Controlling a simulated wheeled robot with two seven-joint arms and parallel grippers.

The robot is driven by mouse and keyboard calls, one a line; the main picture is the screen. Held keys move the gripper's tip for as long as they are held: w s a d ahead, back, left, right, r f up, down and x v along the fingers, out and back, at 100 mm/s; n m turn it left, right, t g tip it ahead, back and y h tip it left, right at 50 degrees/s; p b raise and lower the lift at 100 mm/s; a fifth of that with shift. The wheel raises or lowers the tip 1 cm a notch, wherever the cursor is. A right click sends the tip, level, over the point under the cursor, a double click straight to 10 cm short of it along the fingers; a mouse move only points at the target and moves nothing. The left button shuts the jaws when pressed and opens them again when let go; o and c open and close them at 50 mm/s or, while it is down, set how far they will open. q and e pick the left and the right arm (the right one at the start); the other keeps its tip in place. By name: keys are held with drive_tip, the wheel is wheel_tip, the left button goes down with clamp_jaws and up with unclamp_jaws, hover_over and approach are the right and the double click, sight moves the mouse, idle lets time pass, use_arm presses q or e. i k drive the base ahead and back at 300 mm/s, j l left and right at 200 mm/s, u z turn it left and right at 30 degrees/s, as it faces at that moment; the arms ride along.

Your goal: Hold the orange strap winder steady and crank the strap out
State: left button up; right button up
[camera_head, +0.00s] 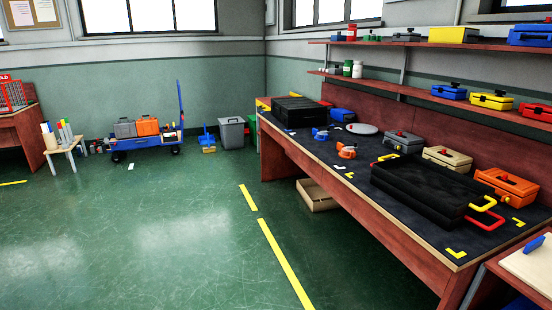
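A small orange device (347,151), which looks like the orange strap winder, sits on the dark mat of the long workbench (292,147) at the right. A similar blue device (320,134) sits just behind it to the left. Any crank or strap on the orange one is too small to make out. Neither of my grippers shows in the head view.
The bench also holds a large black tray (425,194) with red and yellow handles, an orange toolbox (506,185), a beige toolbox (447,158) and a grey toolbox (404,144). A blue cart (146,141) stands by the back wall. The green floor is open at left.

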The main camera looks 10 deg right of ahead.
sight(344, 154)
drive_tip(key=i+j+z, duration=0.15)
drive_tip(key=i+z, duration=0.25)
drive_tip(key=i, duration=1.45)
